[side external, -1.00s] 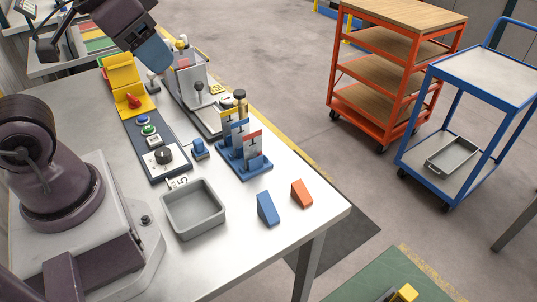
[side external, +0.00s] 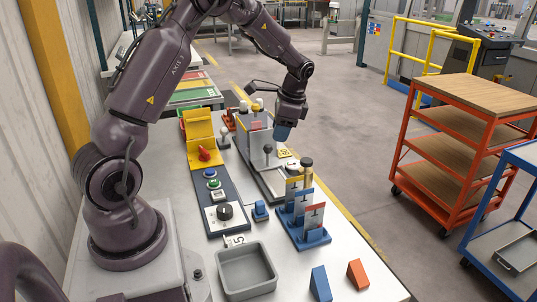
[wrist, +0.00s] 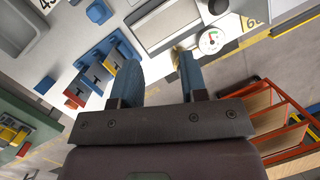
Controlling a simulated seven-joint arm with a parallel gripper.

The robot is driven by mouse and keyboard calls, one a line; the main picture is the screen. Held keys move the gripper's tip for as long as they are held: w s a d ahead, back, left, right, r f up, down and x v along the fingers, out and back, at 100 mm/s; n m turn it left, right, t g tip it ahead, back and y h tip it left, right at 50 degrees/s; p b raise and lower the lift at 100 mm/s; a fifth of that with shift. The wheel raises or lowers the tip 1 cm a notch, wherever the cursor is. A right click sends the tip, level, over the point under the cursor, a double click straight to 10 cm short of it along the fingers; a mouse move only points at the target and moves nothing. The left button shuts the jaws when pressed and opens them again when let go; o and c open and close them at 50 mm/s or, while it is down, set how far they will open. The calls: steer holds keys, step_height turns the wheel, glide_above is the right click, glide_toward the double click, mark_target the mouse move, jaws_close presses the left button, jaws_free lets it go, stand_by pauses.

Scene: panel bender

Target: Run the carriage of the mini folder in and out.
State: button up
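The mini folder (side external: 256,142) is a grey upright machine on a long dark base at the far end of the bench. A lever with a black ball knob (side external: 268,150) stands at its front. I cannot tell how far its carriage is run in or out. My gripper (side external: 282,132) has blue fingers pointing down, just right of the folder's upper part in the side view. In the wrist view my gripper (wrist: 152,52) has its fingers apart with nothing seen held between them. The folder's grey body (wrist: 165,22) shows beyond the fingertips, beside a round dial gauge (wrist: 211,41).
A blue rack with upright cards (side external: 303,233) stands in front of the folder. A control panel with a black dial (side external: 224,212) and a yellow box with a red knob (side external: 203,145) lie to its left. A grey tray (side external: 246,273) and two wedges sit nearer.

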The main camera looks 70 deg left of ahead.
mark_target(271, 147)
steer(key=w+a+f+m+y, duration=0.2)
steer(key=w+a+m, duration=0.1)
steer(key=a+m, duration=0.4)
steer(key=shift+g, duration=0.3)
steer(key=x, duration=1.2)
steer(key=shift+w+d+f, duration=0.2)
steer(key=shift+d+f, duration=0.05)
steer(key=shift+f, duration=0.05)
steer(key=shift+c, duration=0.3)
